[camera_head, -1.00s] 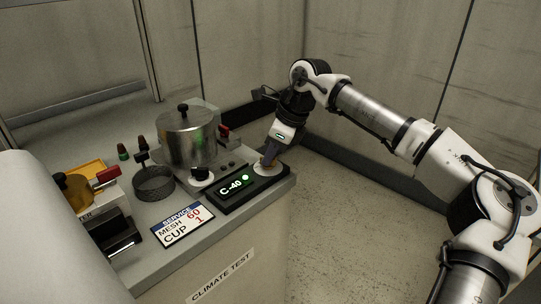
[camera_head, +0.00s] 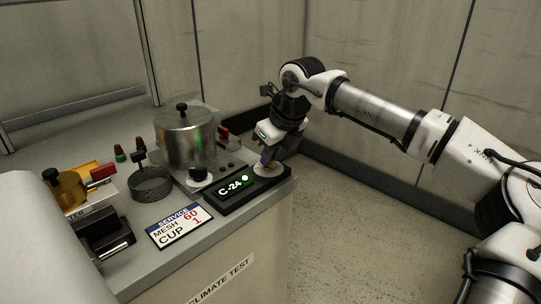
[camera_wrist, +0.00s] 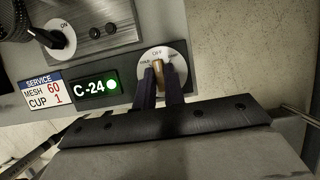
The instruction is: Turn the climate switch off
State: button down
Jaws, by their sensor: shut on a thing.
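The climate switch is a brass knob (camera_wrist: 157,72) on a round white dial plate (camera_wrist: 174,50), at the middle top of the wrist view. The plate reads OFF at its top, with a word at each side; the left one looks like COLD. The knob's end appears to point at OFF. The plate also shows at the front right corner of the bench in the head view (camera_head: 270,172). My gripper (camera_head: 267,157) reaches down over it, its dark fingers (camera_wrist: 159,76) shut on the knob from both sides. The fingers hide part of the knob. A display (camera_head: 235,185) beside it reads C -24 with a green light.
A steel pot (camera_head: 186,138) with a black lid knob stands behind the dial. A black knob (camera_head: 198,175), a mesh cup (camera_head: 151,184) and a SERVICE card (camera_head: 179,225) lie left. The floor right of the bench is clear.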

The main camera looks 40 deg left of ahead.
dwell(0.3)
jog(key=c, duration=1.5)
grip_release()
jog(key=v, duration=1.4)
jog(key=shift+p, duration=0.35)
jog(key=shift+a+f, duration=0.1)
